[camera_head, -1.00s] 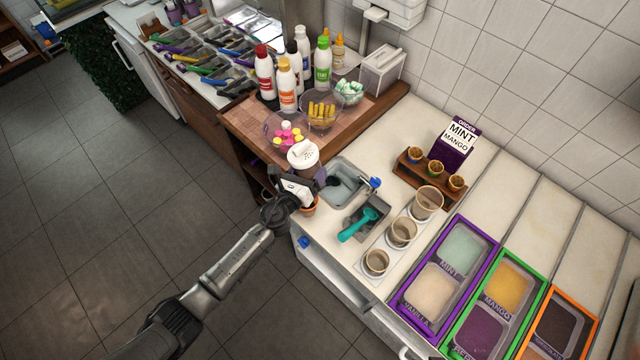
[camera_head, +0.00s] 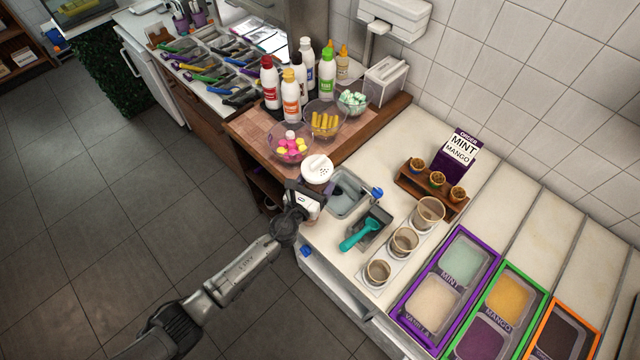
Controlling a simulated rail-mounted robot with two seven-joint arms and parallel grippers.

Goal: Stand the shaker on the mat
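The shaker (camera_head: 317,168) shows a white, round lid with small holes; its body is mostly hidden behind my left gripper. My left gripper (camera_head: 309,190) is at the shaker, just below the lid, by the counter's left corner near the small sink. The fingers are largely hidden, but the shaker has moved along with the gripper, so it appears shut on it. I cannot tell whether the shaker's base touches anything. A dark patch (camera_head: 262,107) under the sauce bottles may be the mat, mostly covered. My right gripper is out of view.
Behind the shaker, the wooden counter (camera_head: 350,143) holds sauce bottles (camera_head: 290,95) and bowls of toppings (camera_head: 290,147). To the right are a sink (camera_head: 347,192), a teal scoop (camera_head: 357,232), paper cups (camera_head: 404,241) and ice cream tubs (camera_head: 432,300). The wooden counter's front right part is clear.

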